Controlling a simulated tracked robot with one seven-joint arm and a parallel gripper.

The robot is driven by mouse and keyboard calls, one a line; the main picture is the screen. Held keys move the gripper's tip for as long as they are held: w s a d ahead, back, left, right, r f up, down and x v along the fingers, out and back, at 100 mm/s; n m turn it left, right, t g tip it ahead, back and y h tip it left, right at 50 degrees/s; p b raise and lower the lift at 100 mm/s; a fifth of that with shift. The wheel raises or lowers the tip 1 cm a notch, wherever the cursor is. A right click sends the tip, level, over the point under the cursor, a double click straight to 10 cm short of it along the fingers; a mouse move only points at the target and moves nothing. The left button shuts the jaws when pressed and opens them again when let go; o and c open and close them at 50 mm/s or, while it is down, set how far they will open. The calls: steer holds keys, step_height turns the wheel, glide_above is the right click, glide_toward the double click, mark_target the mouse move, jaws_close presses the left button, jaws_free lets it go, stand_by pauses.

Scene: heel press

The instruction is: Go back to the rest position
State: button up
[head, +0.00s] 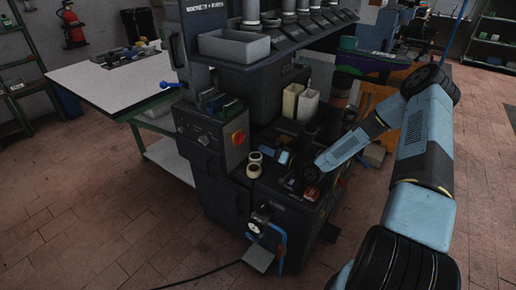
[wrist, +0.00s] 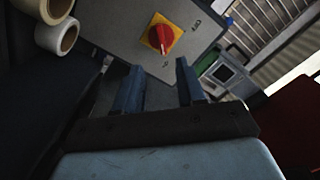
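My gripper (wrist: 158,66) shows in the wrist view with its two blue fingers apart and nothing between them. In the head view my arm comes from the lower right, bends at the upper right and reaches down to the heel press (head: 225,185). The gripper's fingers are too small and dark to make out there. In the wrist view the red rotary knob (wrist: 160,35) on its yellow plate lies beyond the fingertips, apart from them. It also shows on the grey control box of the press in the head view (head: 238,137).
Pale tape rolls (head: 254,165) lie on the press's dark shelf, and also show in the wrist view (wrist: 56,37). Two cream containers (head: 298,101) stand behind. A gauge (head: 256,225) with blue pipe is on the front. A white table (head: 105,85) is left. Brick floor (head: 110,225) is clear front left.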

steer(key=shift+v, duration=0.9)
